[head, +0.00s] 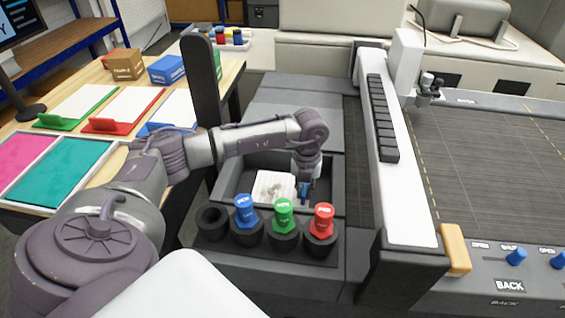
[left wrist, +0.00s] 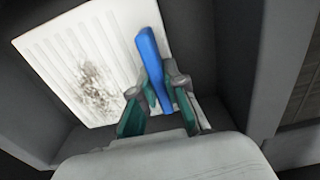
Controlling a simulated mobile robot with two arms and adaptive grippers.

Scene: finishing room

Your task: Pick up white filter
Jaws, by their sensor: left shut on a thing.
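The white filter (head: 272,188) is a pleated white panel with a dark dirt smudge. It sits in a dark grey recess, and it also shows in the left wrist view (left wrist: 60,55). A blue strip (left wrist: 152,60) stands at its right edge, apparently its handle. My left gripper (head: 305,190) reaches down into the recess at the filter's right side. In the left wrist view its fingers (left wrist: 158,97) are shut on the blue strip, one on each side. The lower part of the strip is partly hidden between the fingers. My right gripper is not in view.
Blue (head: 244,210), green (head: 283,215) and red (head: 322,220) capped bottles stand in a holder before the recess, beside an empty socket (head: 212,217). A white gantry beam (head: 400,190) stands to the right. Dark recess walls (head: 228,178) surround the filter closely.

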